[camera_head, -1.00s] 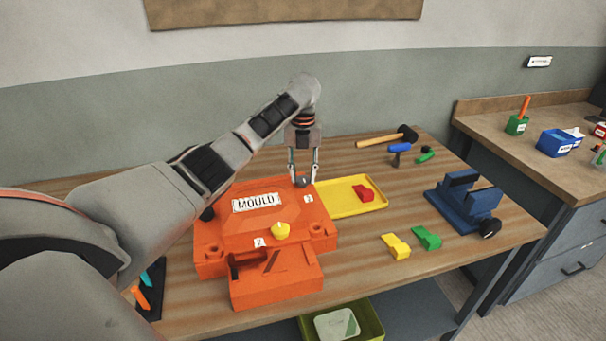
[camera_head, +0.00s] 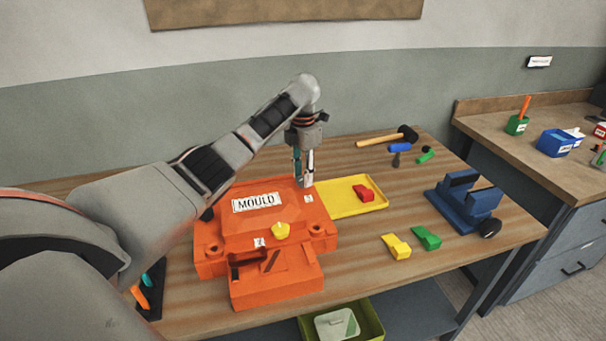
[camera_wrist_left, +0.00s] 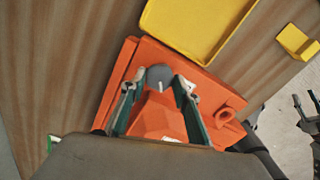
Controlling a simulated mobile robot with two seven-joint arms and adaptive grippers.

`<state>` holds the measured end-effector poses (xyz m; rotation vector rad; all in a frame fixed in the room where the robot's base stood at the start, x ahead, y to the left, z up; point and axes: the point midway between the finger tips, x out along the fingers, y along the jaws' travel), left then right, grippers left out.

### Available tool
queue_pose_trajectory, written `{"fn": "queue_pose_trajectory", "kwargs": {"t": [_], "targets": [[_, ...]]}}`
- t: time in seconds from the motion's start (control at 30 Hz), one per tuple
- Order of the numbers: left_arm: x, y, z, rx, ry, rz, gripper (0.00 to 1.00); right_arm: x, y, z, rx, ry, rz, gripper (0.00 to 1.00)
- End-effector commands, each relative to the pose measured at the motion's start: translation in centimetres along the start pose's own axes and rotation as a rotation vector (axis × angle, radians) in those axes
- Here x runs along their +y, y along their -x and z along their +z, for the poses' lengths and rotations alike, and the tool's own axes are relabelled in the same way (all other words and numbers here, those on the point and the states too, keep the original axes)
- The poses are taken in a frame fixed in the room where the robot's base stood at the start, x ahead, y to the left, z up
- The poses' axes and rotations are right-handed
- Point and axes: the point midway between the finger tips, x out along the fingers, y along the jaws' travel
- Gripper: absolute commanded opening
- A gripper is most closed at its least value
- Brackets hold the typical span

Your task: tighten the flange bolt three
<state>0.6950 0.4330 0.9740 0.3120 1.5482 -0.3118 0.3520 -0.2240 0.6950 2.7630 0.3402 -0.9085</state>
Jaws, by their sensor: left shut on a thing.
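The orange mould (camera_head: 215,262) lies on the bench, with a MOULD plate on top and small numbered labels. My left gripper (camera_head: 303,183) points straight down at the mould's back right corner, beside a small white label (camera_head: 308,198). In the left wrist view, its two fingers (camera_wrist_left: 159,84) are closed around a dark grey round bolt head (camera_wrist_left: 159,74) with a light mark on top. In the head view the fingers largely hide this bolt.
A yellow tray (camera_head: 338,210) with a red block (camera_head: 364,193) lies right of the mould. A mallet (camera_head: 388,138), small tools, a blue vise-like fixture (camera_head: 466,207), and yellow (camera_head: 396,246) and green (camera_head: 427,238) blocks lie further right. Bare bench separates them.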

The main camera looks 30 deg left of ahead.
Motion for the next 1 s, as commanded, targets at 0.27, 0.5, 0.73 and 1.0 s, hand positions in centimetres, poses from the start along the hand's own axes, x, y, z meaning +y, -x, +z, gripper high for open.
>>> {"fn": "queue_pose_trajectory", "kwargs": {"t": [0.27,0.5,0.73,1.0], "targets": [[0.1,-0.2,0.1,-0.002,-0.256,0.002,0.09,-0.5,-0.8,0.4,0.016,0.005,-0.010,0.40],[0.1,-0.5,0.1,-0.002,-0.418,0.002,0.09,-2.4,-1.9,-1.3,0.084,0.003,-0.038,0.40],[0.1,-0.4,0.0,0.000,-0.512,0.000,0.09,-2.4,-3.2,1.3,0.063,0.005,-0.035,0.40],[0.0,-0.1,0.0,-0.001,-0.556,0.000,0.09,-2.5,-3.7,2.8,0.048,0.006,-0.036,0.40]]}}
